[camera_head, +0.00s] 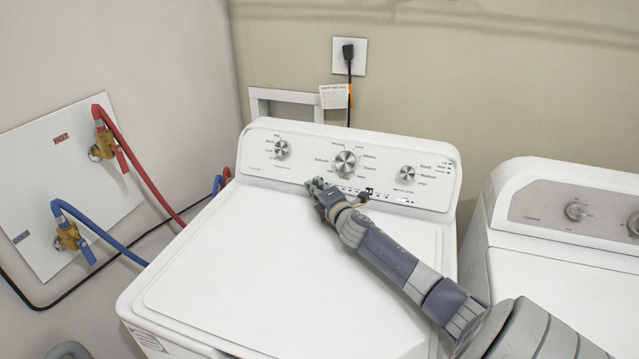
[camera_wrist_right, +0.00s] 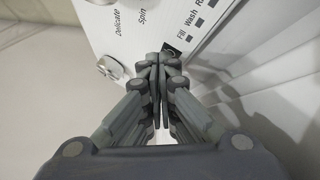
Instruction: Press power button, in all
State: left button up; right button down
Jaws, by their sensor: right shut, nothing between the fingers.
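The white washing machine (camera_head: 290,270) stands in the middle of the head view, with a sloped control panel (camera_head: 262,165) at its back. A small dark square button (camera_head: 369,191), seemingly the power button, sits low on the panel, right of centre. My right gripper (camera_head: 314,184) is shut and empty at the panel's lower edge, left of that button in the head view. In the right wrist view, the closed fingertips (camera_wrist_right: 162,58) overlap the dark square button (camera_wrist_right: 173,50), which is partly hidden behind them. I cannot tell whether they touch the panel. My left gripper is not in view.
Round knobs, including the centre knob (camera_head: 346,163), stand out from the panel. A second white machine (camera_head: 560,255) is on the right. Red hose (camera_head: 150,180) and blue hose (camera_head: 110,242) run from the left wall. The lid is clear except for my right arm above it.

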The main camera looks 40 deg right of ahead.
jog(key=shift+s+f, duration=0.1)
jog(key=shift+f, duration=0.15)
dwell(0.4)
jog(key=shift+s+a+p, duration=0.1)
jog(key=shift+a+p, duration=0.1)
jog(key=shift+p, duration=0.15)
jog(key=shift+s+a, duration=0.2)
jog(key=shift+a, duration=0.05)
jog(key=shift+a+r, duration=0.1)
jog(key=shift+r, duration=0.1)
